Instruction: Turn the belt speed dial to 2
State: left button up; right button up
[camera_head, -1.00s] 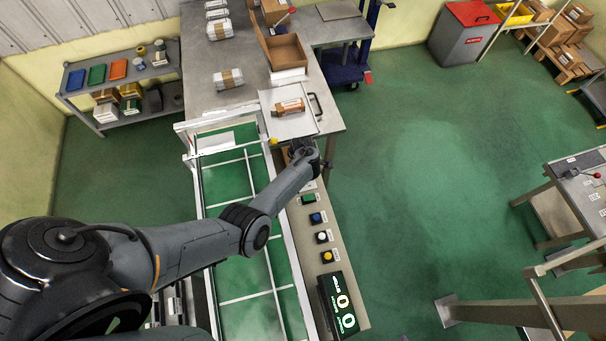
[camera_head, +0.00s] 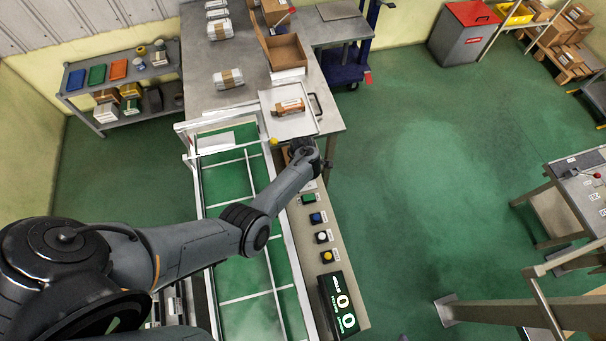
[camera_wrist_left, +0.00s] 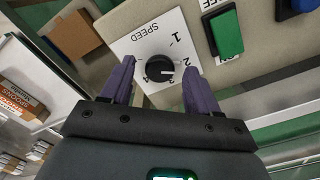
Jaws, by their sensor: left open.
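The belt speed dial (camera_wrist_left: 160,69) is a black round knob on a white plate (camera_wrist_left: 138,44) marked SPEED, with numbers around it. My left gripper (camera_wrist_left: 159,60) is open, with one purple finger on each side of the dial. I cannot tell whether the fingers touch it. In the head view my left wrist (camera_head: 303,155) is over the upper end of the control panel (camera_head: 336,236) and hides the dial.
A green button (camera_wrist_left: 226,33) is close to the gripper. The framed green conveyor (camera_head: 235,262) lies left of the panel.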

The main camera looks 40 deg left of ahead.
pick_arm(q)
notch_tip(320, 180, up, 10)
jog(key=p, duration=0.2)
jog(key=shift+r+p, duration=0.25)
jog(key=shift+p, duration=0.1)
dwell(0.3)
jog(key=s+d+r+m+t, duration=0.1)
jog(key=s+d+r+m, duration=0.2)
jog(key=s+r+m, duration=0.2)
jog(key=s+d+r+m+t, duration=0.1)
jog(key=s+d+r+m, duration=0.3)
jog(key=s+m, duration=0.7)
jog(key=s+d+r+m+t, duration=0.1)
jog(key=s+d+r+m, duration=0.2)
jog(key=s+r+m, duration=0.3)
jog(key=shift+s+d+m+t, duration=0.25)
jog(key=shift+s+m+t, duration=0.05)
jog(key=shift+s+m, duration=0.7)
jog(key=shift+c, duration=0.4)
